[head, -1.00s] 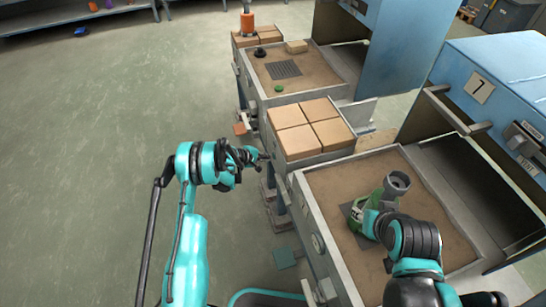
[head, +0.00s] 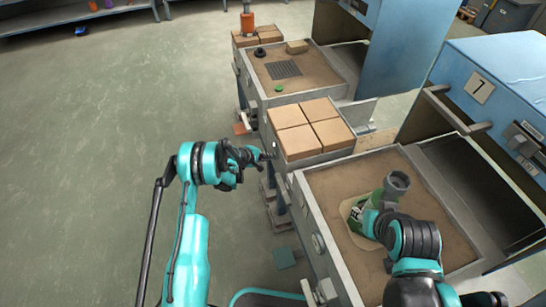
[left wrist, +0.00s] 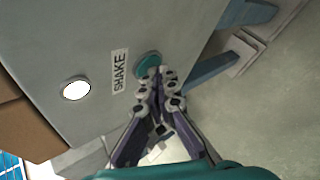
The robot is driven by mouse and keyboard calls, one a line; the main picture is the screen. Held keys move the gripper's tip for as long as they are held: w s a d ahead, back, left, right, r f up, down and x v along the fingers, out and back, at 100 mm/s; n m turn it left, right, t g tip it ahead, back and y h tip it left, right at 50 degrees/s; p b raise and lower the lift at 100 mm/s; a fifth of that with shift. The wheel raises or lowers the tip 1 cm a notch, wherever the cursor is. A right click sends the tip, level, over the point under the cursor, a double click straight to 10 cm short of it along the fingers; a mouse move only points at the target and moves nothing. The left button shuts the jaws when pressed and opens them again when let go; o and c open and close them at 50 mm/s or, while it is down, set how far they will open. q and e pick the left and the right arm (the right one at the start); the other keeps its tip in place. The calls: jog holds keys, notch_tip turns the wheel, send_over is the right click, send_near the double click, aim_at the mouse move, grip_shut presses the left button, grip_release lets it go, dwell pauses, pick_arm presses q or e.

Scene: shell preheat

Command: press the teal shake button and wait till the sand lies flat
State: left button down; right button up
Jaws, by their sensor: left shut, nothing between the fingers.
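The teal shake button (left wrist: 148,64) is on a grey panel beside the SHAKE label (left wrist: 119,72) in the left wrist view. My left gripper (left wrist: 166,76) is shut and empty, its tips at the button's lower edge; I cannot tell whether they press it. In the head view my left gripper (head: 268,156) is at the front side of the bench, and the button is hidden. The near sand tray (head: 318,181) holds brown sand (head: 345,180) with a pale patch (head: 350,207) around a green thing with a grey cup (head: 397,183).
A round white lamp (left wrist: 76,90) is lit on the panel. Tan blocks (head: 310,125) stand behind the near tray. A blue cabinet marked 7 (head: 490,75) stands at right. A second sand tray (head: 300,75) is farther back.

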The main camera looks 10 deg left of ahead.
pick_arm(q)
jog(key=shift+s+a, duration=0.35)
jog(key=shift+a, duration=0.35)
jog(key=a, duration=0.1)
jog(key=s+a, duration=0.1)
jog(key=a, duration=0.1)
jog(key=s+a, duration=0.1)
jog(key=shift+s+a, duration=0.1)
jog(key=shift+a, duration=0.15)
dwell(0.8)
